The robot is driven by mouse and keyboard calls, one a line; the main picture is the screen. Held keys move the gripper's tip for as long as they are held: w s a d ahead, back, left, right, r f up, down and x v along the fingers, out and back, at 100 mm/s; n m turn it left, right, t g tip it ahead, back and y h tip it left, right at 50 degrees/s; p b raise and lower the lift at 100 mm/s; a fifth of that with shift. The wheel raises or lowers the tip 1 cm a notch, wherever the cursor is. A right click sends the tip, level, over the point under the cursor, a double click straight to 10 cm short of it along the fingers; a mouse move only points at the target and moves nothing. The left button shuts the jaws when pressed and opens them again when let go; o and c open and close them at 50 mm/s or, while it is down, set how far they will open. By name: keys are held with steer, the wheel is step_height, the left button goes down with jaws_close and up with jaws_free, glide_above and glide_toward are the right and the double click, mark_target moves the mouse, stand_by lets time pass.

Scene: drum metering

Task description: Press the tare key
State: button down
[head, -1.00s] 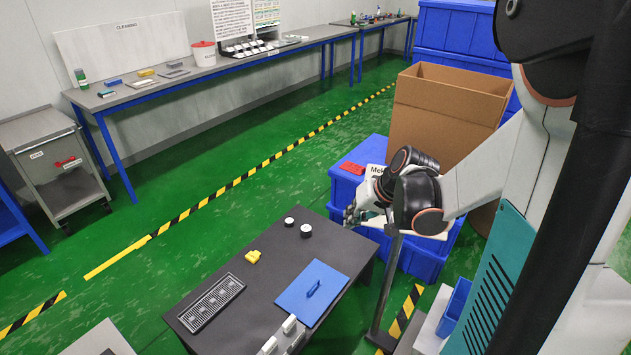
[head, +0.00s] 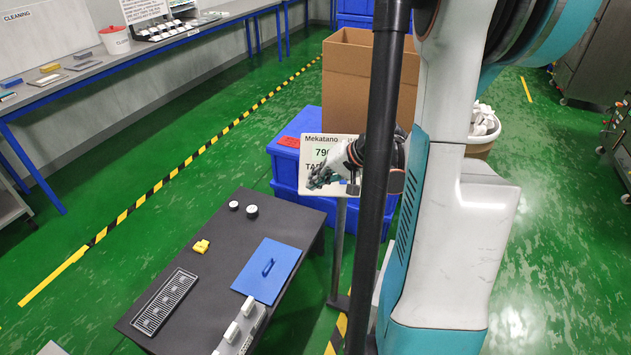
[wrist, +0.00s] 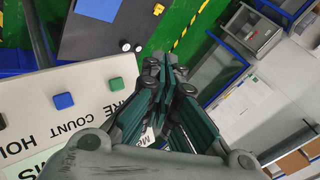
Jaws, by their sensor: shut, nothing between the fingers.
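The weighing display panel (head: 316,146) stands on a post beyond the black table. In the head view its face shows "Mekatano", a number and part of a "TAR..." label. In the wrist view the panel (wrist: 25,100) fills the lower left, with a green key (wrist: 116,83) beside lettering ending in "RE", a blue key (wrist: 63,101) by "COUNT" and a black key (wrist: 2,121) by "HOL". My gripper (head: 318,180) is in front of the panel's lower part, shut and empty. In the wrist view my gripper's fingertips (wrist: 163,66) lie right of the green key, apart from it.
Blue crates (head: 290,150) and a cardboard box (head: 350,90) stand behind the panel. Green floor is open at left.

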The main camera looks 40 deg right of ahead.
steer(key=w+d+f+b, duration=0.3)
steer(key=d+f+b, duration=0.1)
steer(key=f, duration=0.1)
steer(key=shift+w+f, duration=0.3)
steer(key=shift+w, duration=0.1)
steer(key=shift+d+f, duration=0.1)
steer(key=shift+d, duration=0.05)
stand_by(1.2)
steer(key=shift+w+d+f+b, duration=0.15)
steer(key=shift+w+f+b, duration=0.05)
steer(key=shift+b, duration=0.1)
steer(key=shift+w+d+f, duration=0.15)
steer(key=shift+d+f, duration=0.05)
steer(key=shift+f, duration=0.05)
stand_by(0.8)
steer(key=shift+r, duration=0.1)
steer(key=shift+s+a+r, duration=0.4)
steer(key=shift+a+r, duration=0.05)
steer(key=shift+r, duration=0.05)
stand_by(0.4)
steer(key=s+a+r+p, duration=0.2)
steer(key=r, duration=0.1)
steer(key=shift+s+a+r+p, duration=0.15)
steer(key=shift+a+r+p, duration=0.05)
steer(key=shift+a+p, duration=0.1)
